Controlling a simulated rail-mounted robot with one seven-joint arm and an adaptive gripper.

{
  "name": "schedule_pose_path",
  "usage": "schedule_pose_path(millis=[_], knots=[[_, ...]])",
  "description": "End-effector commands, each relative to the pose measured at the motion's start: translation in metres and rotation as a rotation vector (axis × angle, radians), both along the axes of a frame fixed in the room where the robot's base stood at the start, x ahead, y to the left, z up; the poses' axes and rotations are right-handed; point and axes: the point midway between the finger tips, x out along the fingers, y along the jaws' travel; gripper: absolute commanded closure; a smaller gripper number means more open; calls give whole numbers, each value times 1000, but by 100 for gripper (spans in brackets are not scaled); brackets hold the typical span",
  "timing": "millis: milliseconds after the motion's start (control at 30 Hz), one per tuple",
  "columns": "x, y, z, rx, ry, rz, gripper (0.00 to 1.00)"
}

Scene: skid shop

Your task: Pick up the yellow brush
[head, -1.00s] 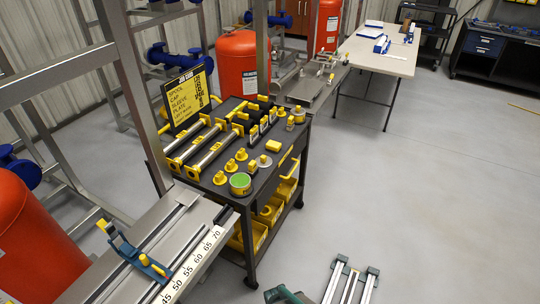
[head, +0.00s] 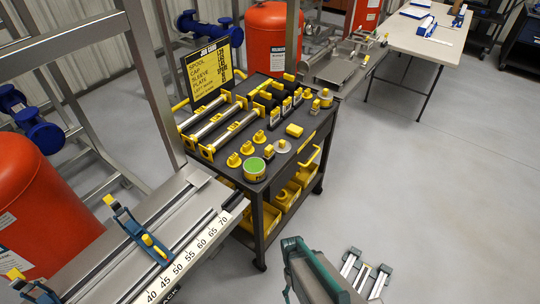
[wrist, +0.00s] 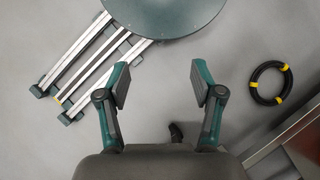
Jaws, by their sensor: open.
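Several small yellow items stand on the black top of a cart (head: 280,165) in the head view. A yellow block (head: 294,130) lies on the right half of that top; it may be the yellow brush, but its bristles cannot be made out. My gripper (wrist: 158,84) is open and empty in the wrist view, its two fingers apart above bare grey floor. No brush shows in the wrist view. In the head view my arm is at the bottom, in front of and below the cart, and the fingertips cannot be made out.
A green-topped yellow tin (head: 254,168) stands at the cart's near corner, beside yellow knobs and silver bars. A sign (head: 208,67) rises behind. A steel bench with a ruler (head: 190,255) is at left. A black coil (wrist: 268,83) lies on the floor.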

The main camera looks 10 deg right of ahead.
Motion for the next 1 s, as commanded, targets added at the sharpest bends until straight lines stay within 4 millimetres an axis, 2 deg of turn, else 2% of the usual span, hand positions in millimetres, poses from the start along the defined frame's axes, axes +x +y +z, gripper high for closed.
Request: schedule_pose_path(millis=[33, 167, 233, 467, 700, 867, 1000], knots=[[16, -1, 0, 3, -13, 9, 33], [60, -4, 9, 12, -51, 40, 33], [90, -7, 17, 15, -79, 61, 33], [190, -17, 62, 29, -165, 136, 33], [284, -30, 130, 31, -253, 213, 33], [333, -37, 179, 29, -301, 258, 33], [371, -44, 226, 23, -342, 295, 33]])
